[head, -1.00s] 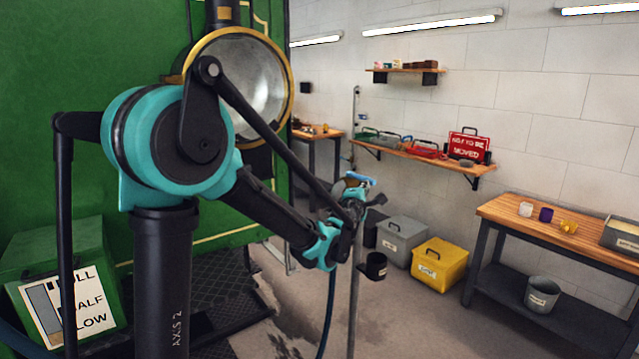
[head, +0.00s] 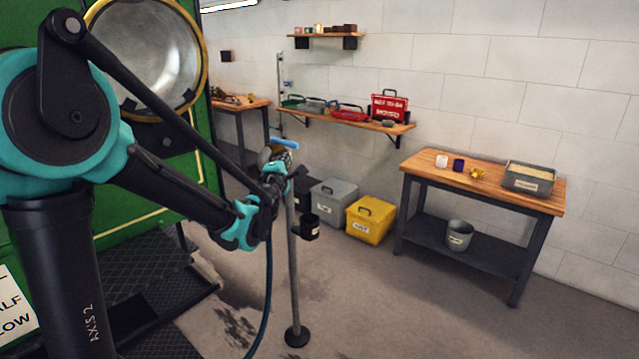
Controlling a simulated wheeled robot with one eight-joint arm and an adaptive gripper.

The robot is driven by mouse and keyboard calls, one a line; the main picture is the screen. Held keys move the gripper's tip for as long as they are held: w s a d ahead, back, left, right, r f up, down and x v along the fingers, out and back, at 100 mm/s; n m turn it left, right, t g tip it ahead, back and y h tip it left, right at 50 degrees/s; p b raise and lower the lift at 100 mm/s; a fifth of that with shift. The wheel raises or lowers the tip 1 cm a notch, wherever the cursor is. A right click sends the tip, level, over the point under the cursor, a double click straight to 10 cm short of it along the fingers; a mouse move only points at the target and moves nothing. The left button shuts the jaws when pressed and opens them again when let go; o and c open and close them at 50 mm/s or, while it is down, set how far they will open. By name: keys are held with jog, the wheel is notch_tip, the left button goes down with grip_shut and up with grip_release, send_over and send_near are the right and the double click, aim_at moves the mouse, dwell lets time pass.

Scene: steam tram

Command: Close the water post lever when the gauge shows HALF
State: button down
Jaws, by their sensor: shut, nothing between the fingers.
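The water post (head: 293,265) is a thin grey pole on a round dark base, with a dark hose hanging beside it. Its blue lever (head: 285,144) shows at the top, roughly level. My gripper (head: 290,172) is at the post's head, just below the lever in the picture; it is shut and empty. My wrist partly hides the post's head, and I cannot tell whether the fingers touch the lever. The gauge board (head: 14,308) is cut off at the lower left edge. Only parts of the HALF and LOW marks show; its level column is out of view.
A workbench (head: 430,168) is at the right. The green tram (head: 150,165) is at the left. The floor in front is open, with a wet patch.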

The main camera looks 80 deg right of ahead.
jog(key=s+a, duration=1.2)
jog(key=shift+s+f, duration=0.35)
jog(key=shift+s, duration=0.05)
jog(key=shift+w, duration=0.1)
